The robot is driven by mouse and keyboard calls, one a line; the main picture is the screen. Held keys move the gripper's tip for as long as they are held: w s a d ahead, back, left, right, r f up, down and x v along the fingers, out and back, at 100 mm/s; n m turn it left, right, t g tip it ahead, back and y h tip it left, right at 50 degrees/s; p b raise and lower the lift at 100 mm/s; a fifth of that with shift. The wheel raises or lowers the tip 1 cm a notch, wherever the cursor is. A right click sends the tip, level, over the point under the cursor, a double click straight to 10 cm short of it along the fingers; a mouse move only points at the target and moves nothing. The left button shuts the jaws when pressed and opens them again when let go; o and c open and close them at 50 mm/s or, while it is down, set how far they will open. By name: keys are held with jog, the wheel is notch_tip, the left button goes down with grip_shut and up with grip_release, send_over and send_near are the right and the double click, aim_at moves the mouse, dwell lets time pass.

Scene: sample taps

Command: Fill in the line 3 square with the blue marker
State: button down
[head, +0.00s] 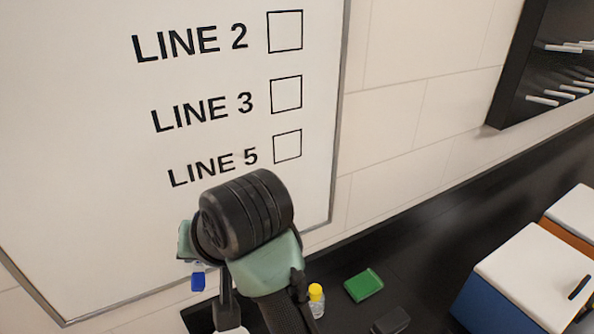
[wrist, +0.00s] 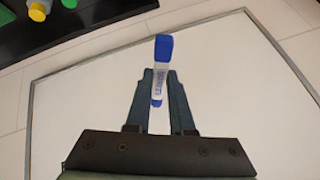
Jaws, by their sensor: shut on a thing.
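The whiteboard (head: 90,130) fills the left of the head view, with LINE 2, LINE 3 and LINE 5 printed on it. The line 3 square (head: 286,93) is an empty black outline right of its label. My gripper (wrist: 160,88) is shut on the blue marker (wrist: 158,85), a white barrel with blue ends, in front of the board in the wrist view. In the head view my arm hides most of the gripper; a blue bit of the marker (head: 198,281) shows below the board's lettering, at lower left. Whether it touches the board I cannot tell.
A dark counter (head: 420,250) runs below the board. On it are a green block (head: 363,285), a yellow-capped bottle (head: 316,299) and a white-lidded blue box (head: 530,275). A dark rack (head: 545,60) with white items hangs at the upper right.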

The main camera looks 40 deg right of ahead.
jog(key=s+d+r+m+t+p, duration=0.1)
jog(key=s+d+r+t, duration=0.1)
jog(key=s+d+r, duration=0.35)
jog(key=s+d+r+m+t+p, duration=0.1)
jog(key=s+d+r+m+p, duration=0.15)
jog(key=d+r, duration=0.55)
jog(key=shift+n, duration=0.35)
jog(key=shift+w+a+r+b, duration=0.1)
jog(key=shift+w+r, duration=0.15)
jog(key=shift+w, duration=0.6)
jog(key=shift+w+a+r+b, duration=0.15)
jog(key=shift+w+r, duration=0.1)
jog(key=shift+w, duration=0.65)
jog(key=shift+w+a+r+b, duration=0.1)
jog(key=shift+w+r, duration=0.15)
jog(key=shift+w, duration=0.6)
jog(key=shift+w+d+p, duration=0.2)
jog(key=shift+w+p, duration=0.1)
jog(key=shift+w, duration=0.35)
jog(key=shift+s+d+r+p, duration=0.15)
jog(key=shift+d+r+p, duration=0.05)
jog(key=shift+d+p, duration=0.4)
jog(key=shift+s+d+r+p, duration=0.15)
jog(key=shift+d+p, duration=0.3)
jog(key=shift+p, duration=0.2)
jog(key=shift+s+d+r+p, duration=0.15)
jog(key=shift+d+r+p, duration=0.05)
jog(key=shift+d+p, duration=0.4)
jog(key=shift+a, duration=0.2)
